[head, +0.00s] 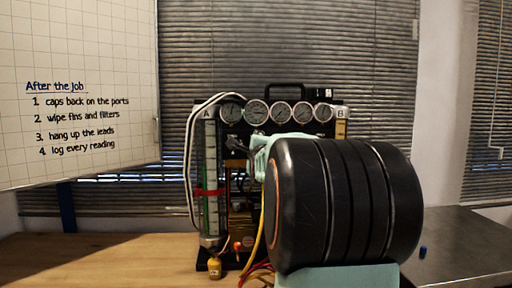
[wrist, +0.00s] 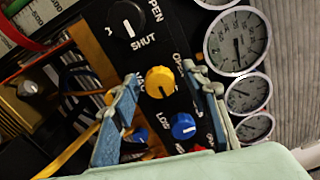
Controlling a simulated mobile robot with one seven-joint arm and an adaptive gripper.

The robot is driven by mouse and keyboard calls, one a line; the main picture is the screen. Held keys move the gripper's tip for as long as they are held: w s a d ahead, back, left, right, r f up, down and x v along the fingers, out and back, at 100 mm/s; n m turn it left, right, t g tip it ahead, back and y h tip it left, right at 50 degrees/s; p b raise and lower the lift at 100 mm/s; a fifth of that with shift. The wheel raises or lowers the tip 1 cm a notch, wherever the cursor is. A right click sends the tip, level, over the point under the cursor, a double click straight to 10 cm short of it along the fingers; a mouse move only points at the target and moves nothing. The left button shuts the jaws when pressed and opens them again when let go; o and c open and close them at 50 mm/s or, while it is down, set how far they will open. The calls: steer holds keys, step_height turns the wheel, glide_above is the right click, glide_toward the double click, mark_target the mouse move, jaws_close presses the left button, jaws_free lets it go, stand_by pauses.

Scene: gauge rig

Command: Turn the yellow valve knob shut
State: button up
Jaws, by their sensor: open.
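The yellow valve knob (wrist: 160,82) is on the black panel in the middle of the wrist view, between a black knob (wrist: 127,20) and a blue knob (wrist: 183,126). Its pointer mark appears to face the lower edge of the picture. My gripper (wrist: 161,77) is open, with one blue-grey finger on each side of the yellow knob in the picture. Nothing is held between the fingers. I cannot tell whether they touch the knob or how deep they reach. In the head view my arm hides the knob.
The gauge rig (head: 257,128) stands on the wooden bench (head: 95,260), with gauges along its top. Gauges (wrist: 237,40) run close to the right finger. Yellow and red hoses hang at the rig's base.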

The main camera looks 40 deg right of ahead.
steer(key=shift+s, duration=0.1)
steer(key=v, duration=0.7)
steer(key=shift+s+a, duration=0.1)
steer(key=shift+s, duration=0.05)
